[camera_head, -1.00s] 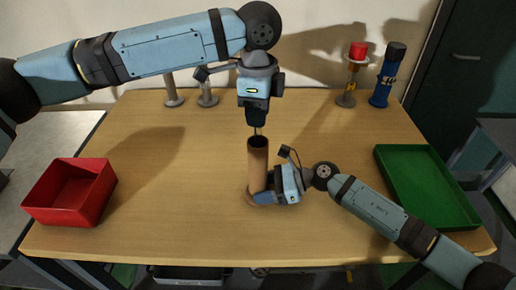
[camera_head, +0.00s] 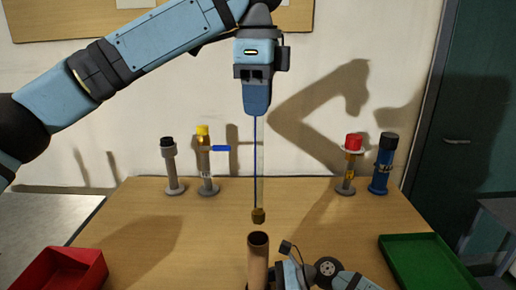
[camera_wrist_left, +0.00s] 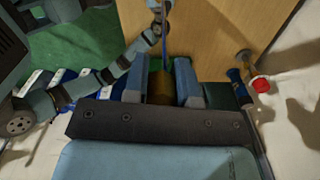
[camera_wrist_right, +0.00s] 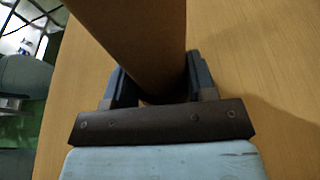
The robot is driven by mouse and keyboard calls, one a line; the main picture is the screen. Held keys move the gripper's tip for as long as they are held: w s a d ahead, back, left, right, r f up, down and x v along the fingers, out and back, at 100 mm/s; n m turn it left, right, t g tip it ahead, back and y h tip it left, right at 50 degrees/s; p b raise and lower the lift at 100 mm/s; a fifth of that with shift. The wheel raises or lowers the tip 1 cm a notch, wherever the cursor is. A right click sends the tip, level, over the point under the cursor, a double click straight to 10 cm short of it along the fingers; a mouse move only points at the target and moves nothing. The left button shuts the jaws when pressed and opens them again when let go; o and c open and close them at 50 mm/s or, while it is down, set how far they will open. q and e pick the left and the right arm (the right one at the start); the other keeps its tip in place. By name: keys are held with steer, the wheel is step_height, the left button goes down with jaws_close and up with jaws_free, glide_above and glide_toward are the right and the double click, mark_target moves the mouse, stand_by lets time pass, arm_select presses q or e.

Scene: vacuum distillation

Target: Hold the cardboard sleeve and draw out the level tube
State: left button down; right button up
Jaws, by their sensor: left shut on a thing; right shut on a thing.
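The cardboard sleeve (camera_head: 258,258) stands upright on the table, its open top showing in the head view. My right gripper (camera_wrist_right: 153,85) is shut around the sleeve (camera_wrist_right: 135,40) low down; in the head view the right gripper is partly cut off at the bottom. My left gripper (camera_head: 257,110) is high above the sleeve, shut on the top of the level tube (camera_head: 260,165). The tube is thin and clear with a blue line along it and a brass-coloured lower end. It hangs upright, its lower end just above the sleeve's mouth and apart from it.
A red box (camera_head: 65,272) is at the left and a green tray (camera_head: 425,262) at the right. At the back stand a black-topped post (camera_head: 171,168), a yellow-topped post with a blue lever (camera_head: 206,165), a red-topped post (camera_head: 348,168) and a blue cylinder (camera_head: 382,165).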

arm_select(q)
step_height(320, 180, up, 6)
steer(key=shift+r, duration=0.15)
arm_select(e)
steer(key=shift+f, duration=0.1)
steer(key=o, duration=1.1)
steer(key=shift+d, duration=0.1)
steer(key=v, duration=1.1)
steer(key=shift+d, duration=0.3)
steer(key=shift+d+r, duration=0.15)
steer(key=shift+r, duration=0.1)
